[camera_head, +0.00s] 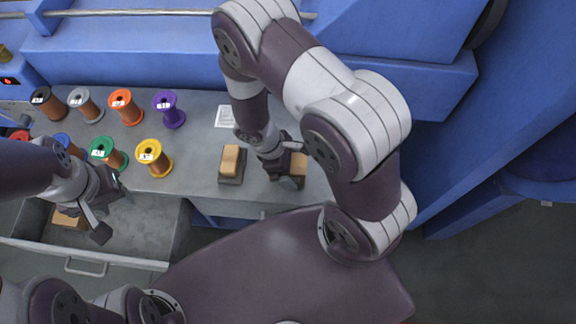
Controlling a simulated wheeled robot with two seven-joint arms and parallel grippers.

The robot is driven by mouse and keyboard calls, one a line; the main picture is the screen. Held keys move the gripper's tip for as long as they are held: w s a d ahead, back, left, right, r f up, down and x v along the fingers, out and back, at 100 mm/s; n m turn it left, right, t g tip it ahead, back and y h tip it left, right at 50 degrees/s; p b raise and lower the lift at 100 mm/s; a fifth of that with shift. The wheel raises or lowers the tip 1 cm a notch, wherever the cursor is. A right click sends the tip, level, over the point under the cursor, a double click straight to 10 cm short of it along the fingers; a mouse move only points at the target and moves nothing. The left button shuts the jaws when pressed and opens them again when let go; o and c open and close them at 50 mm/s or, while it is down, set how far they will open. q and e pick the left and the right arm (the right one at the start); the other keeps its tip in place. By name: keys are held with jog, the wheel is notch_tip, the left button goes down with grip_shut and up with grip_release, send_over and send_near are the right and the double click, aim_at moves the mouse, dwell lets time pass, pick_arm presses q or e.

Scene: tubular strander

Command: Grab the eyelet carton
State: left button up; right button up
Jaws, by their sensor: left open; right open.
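Several tan, box-like things are in view, and I cannot read a label to tell which is the eyelet carton. One tan block (231,160) sits on a dark base on the grey bench. Another tan box (298,164) is partly hidden by my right gripper (287,173), which points down at it and is open; I cannot tell whether they touch. A third tan box (68,220) lies in the open drawer (140,225), partly hidden by my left arm. My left gripper (113,210) is open and empty above the drawer.
Several coloured spools stand on the left of the bench, including a yellow one (154,158), a purple one (171,109) and a green one (107,153). A white paper (226,116) lies behind the tan block. Blue machine housing (150,60) bounds the bench at the back.

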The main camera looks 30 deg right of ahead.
jog(key=shift+r, duration=0.15)
jog(key=c, duration=1.3)
